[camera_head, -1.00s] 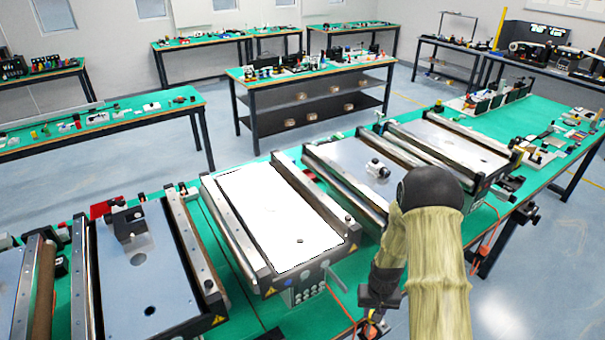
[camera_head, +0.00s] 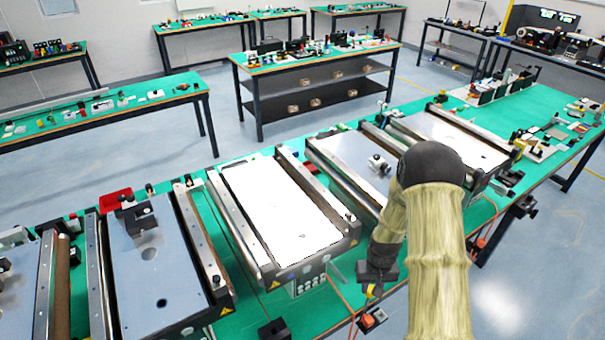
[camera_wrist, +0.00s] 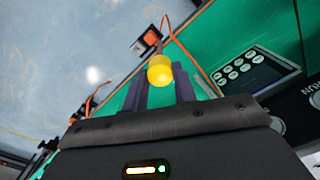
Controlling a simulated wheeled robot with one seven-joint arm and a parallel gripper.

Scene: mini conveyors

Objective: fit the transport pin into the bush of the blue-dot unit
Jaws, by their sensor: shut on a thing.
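My gripper (camera_head: 374,284) hangs in front of the bench's near edge, right of the white-topped conveyor unit (camera_head: 283,212). In the wrist view its dark fingers (camera_wrist: 160,92) are shut on the transport pin (camera_wrist: 160,70), whose round yellow end faces the camera. The pin's yellow also shows small in the head view (camera_head: 370,291). Other conveyor units stand to the left (camera_head: 155,272) and right (camera_head: 350,158), with dark holes or fittings on their plates. No blue dot can be made out clearly, so I cannot tell which unit bears it.
An orange cable (camera_wrist: 185,48) runs near the gripper to a small orange-and-black box (camera_wrist: 151,38) at the bench edge. A button panel (camera_wrist: 240,72) is at right in the wrist view. A black block (camera_head: 273,330) lies on the green bench. Open floor lies right.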

